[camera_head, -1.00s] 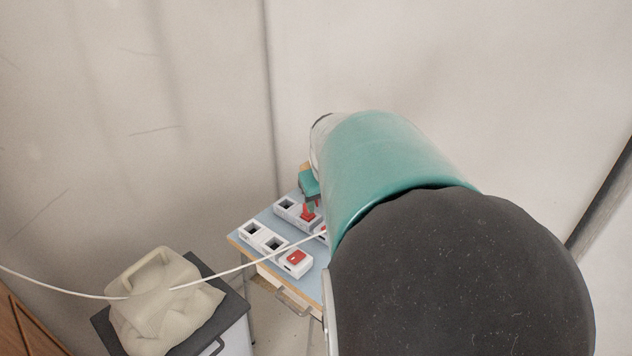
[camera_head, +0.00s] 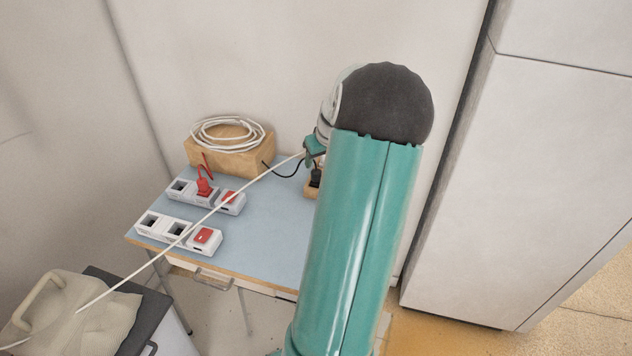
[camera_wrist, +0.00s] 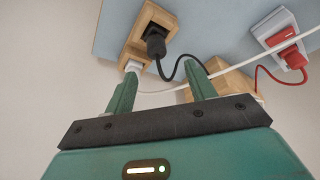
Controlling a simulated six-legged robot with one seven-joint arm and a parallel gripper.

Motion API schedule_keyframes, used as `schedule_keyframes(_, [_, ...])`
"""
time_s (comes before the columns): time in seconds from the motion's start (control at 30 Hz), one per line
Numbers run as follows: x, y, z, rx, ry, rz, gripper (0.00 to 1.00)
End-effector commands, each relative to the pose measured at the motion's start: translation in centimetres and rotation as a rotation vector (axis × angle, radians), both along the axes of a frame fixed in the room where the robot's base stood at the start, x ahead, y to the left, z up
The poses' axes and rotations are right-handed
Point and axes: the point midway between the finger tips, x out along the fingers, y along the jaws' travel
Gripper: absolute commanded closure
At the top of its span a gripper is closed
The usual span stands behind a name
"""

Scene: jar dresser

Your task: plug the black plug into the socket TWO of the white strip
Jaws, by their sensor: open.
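The black plug (camera_wrist: 155,42) sits in a wooden socket block (camera_wrist: 137,42); in the head view the plug (camera_head: 315,178) is partly behind my arm. Its black cord curves right. My gripper (camera_wrist: 162,78) is open and empty just short of the plug, its fingers spread apart; in the head view it (camera_head: 313,152) is above the block. Two white strips lie on the blue table. The front strip (camera_head: 164,231) has two empty sockets and a red switch. The rear strip (camera_head: 183,190) has an empty socket, a red plug (camera_head: 204,187) and a red switch. Socket labels are unreadable.
A white cable (camera_head: 230,195) runs slantwise over the strips, and crosses near my fingers in the wrist view. A white plug (camera_wrist: 132,67) is in the wooden block. A cable coil (camera_head: 226,132) rests on another wooden block (camera_head: 228,158).

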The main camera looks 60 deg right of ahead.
Motion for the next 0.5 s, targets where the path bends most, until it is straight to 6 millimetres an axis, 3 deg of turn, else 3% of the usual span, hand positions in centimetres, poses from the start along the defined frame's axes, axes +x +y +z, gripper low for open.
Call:
schedule_keyframes(0.1, [0.9,-0.4,-2.1,0.003,-0.001,0.002,0.45])
schedule_keyframes(0.37, [1.3,-1.0,-4.0,0.002,-0.001,0.000,0.45])
schedule_keyframes(0.5, [1.7,-1.7,-6.0,0.003,-0.001,0.001,0.45])
